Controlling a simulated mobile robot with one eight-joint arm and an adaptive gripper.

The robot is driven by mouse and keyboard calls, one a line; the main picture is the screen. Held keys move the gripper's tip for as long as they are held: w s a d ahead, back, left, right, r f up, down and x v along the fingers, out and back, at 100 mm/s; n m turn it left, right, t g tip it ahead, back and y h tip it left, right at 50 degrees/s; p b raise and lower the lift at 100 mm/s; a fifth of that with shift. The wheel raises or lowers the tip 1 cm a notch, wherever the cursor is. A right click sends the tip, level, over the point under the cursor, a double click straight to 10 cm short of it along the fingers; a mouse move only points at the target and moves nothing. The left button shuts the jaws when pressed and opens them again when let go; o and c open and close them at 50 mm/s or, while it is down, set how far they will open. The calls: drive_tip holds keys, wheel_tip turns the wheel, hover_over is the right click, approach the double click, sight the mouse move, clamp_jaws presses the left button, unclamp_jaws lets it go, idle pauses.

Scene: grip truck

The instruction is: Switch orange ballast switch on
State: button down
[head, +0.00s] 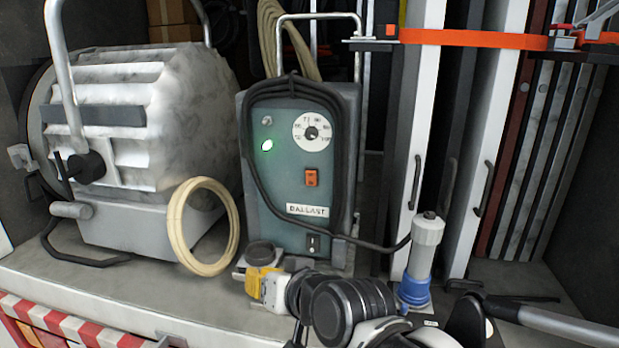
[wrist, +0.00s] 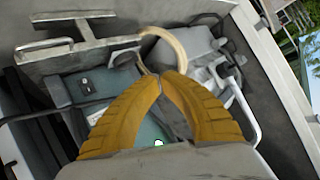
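The ballast (head: 275,215) is an upright teal box with a black cable draped around it, standing on the truck bed in the head view. Its orange switch (head: 311,177) sits mid-panel above the BALLAST label; I cannot tell which way it is set. My gripper (head: 258,281) is low in front of the ballast's lower left, apart from the switch. In the wrist view its yellow fingers (wrist: 167,76) meet at the tips with nothing between them. The green lamp shows there (wrist: 158,143), but the orange switch is not visible.
A large white lamp housing (head: 150,110) stands left of the ballast. A cream ring (head: 207,226) leans beside it. A grey-and-blue connector (head: 422,262) stands at the right with the black cable. Tall white panels (head: 425,110) and an orange strap (head: 470,39) are behind.

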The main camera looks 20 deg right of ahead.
drive_tip(key=w+d+r+m+t+h+p, duration=0.1)
drive_tip(key=w+r+m+t+h, duration=0.3)
drive_tip(key=w+r+m+t, duration=0.7)
drive_tip(key=m+g+h+p, duration=0.1)
drive_tip(key=m+g+h, duration=0.6)
drive_tip(key=m+h, duration=0.4)
approach(311, 175)
drive_tip(key=s+a+m, duration=0.1)
drive_tip(key=s+a, duration=0.3)
drive_tip(key=shift+s+d+f+m, duration=0.25)
drive_tip(key=shift+s+d+m, duration=0.05)
drive_tip(key=shift+s, duration=0.05)
drive_tip(key=x, duration=0.4)
drive_tip(key=b+x, duration=0.1)
drive_tip(key=x, duration=0.3)
drive_tip(key=b+x, duration=0.1)
drive_tip(key=x, duration=0.4)
drive_tip(key=shift+w+d+f, duration=0.1)
drive_tip(key=shift+f, duration=0.2)
drive_tip(key=shift+w+d+r, duration=0.15)
drive_tip(key=shift+w+d, duration=0.05)
drive_tip(key=shift+w, duration=0.15)
